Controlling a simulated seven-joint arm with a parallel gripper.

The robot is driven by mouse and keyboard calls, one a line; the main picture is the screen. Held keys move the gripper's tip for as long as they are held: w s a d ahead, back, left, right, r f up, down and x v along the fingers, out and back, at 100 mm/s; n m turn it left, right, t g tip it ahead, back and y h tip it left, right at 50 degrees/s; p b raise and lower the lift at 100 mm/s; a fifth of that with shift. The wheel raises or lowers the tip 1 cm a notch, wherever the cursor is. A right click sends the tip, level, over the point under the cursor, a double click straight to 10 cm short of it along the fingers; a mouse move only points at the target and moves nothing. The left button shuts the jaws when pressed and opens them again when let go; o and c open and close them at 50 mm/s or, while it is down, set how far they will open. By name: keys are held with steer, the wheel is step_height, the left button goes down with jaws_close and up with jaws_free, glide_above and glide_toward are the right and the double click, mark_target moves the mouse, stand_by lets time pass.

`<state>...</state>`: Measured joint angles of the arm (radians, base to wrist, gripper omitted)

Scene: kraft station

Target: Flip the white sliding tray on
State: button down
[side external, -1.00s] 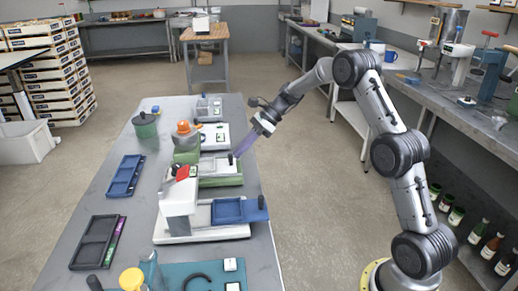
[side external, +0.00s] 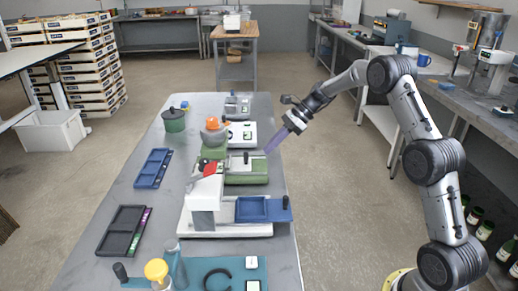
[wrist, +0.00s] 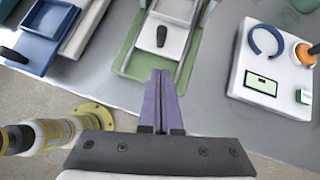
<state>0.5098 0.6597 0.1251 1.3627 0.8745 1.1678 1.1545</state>
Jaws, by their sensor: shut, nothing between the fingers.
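The white sliding tray (wrist: 171,45), with a black knob (wrist: 162,37), sits between the rails of a green base (wrist: 126,58) in the wrist view. In the side external view the knob (side external: 246,158) stands near the middle of the green base (side external: 246,178). My gripper (side external: 267,151), with purple fingers, is just right of the tray's open end. In the wrist view my gripper (wrist: 163,72) is shut and empty. Its tips are a short way from the knob, apart from it. Part of the green station is hidden behind the red-handled white machine in the side external view.
The white machine (side external: 206,196) with a blue tray (side external: 252,209) stands nearer the camera. A white unit (wrist: 268,68) with a blue ring and orange knob is beside the green base. A blue tray (side external: 153,168) and black tray (side external: 124,230) lie left. Free floor lies right of the bench.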

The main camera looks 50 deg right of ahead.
steer(key=v, duration=0.9)
steer(key=shift+r, duration=0.25)
